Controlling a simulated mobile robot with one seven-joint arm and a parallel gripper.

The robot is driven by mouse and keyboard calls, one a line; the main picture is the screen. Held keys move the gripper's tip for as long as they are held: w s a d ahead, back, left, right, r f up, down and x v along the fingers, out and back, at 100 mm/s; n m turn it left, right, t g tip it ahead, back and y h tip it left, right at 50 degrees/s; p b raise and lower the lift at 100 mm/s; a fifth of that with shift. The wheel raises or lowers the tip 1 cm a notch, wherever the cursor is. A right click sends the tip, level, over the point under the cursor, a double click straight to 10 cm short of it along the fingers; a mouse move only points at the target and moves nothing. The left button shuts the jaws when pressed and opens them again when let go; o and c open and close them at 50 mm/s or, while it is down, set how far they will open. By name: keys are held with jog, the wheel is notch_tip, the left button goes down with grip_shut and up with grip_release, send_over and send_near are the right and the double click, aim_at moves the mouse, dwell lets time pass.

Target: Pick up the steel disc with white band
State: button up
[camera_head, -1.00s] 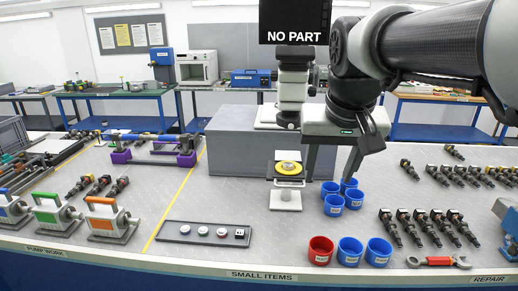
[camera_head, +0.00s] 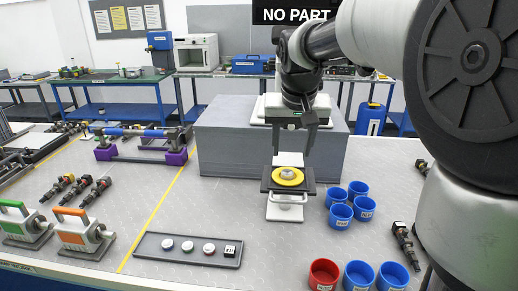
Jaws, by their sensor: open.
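A dark tray (camera_head: 190,262) at the front holds several small round discs and a black-and-white block (camera_head: 230,251). Its discs are a pale left one (camera_head: 167,244), a pale middle one (camera_head: 187,247) and a right one (camera_head: 208,249) with reddish colour. A small steel-looking round piece (camera_head: 288,173) sits in a yellow ring (camera_head: 288,182) on a stand. I cannot tell which piece has the white band. My gripper (camera_head: 292,150) is open and pointing down, seen above and behind the yellow ring. Nothing shows between its fingers.
Several blue cups (camera_head: 340,216) and a red cup (camera_head: 323,274) stand right of the stand. A grey block (camera_head: 225,150) rises behind. Orange (camera_head: 80,230) and green-handled pumps are at left. Bare bench lies between tray and stand.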

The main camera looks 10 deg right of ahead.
aim_at(287, 173)
jog(key=x, duration=1)
jog(key=shift+w, duration=0.5)
jog(key=shift+s+f, duration=0.1)
jog(key=shift+c, duration=0.4)
jog(key=shift+f, duration=0.15)
grip_shut()
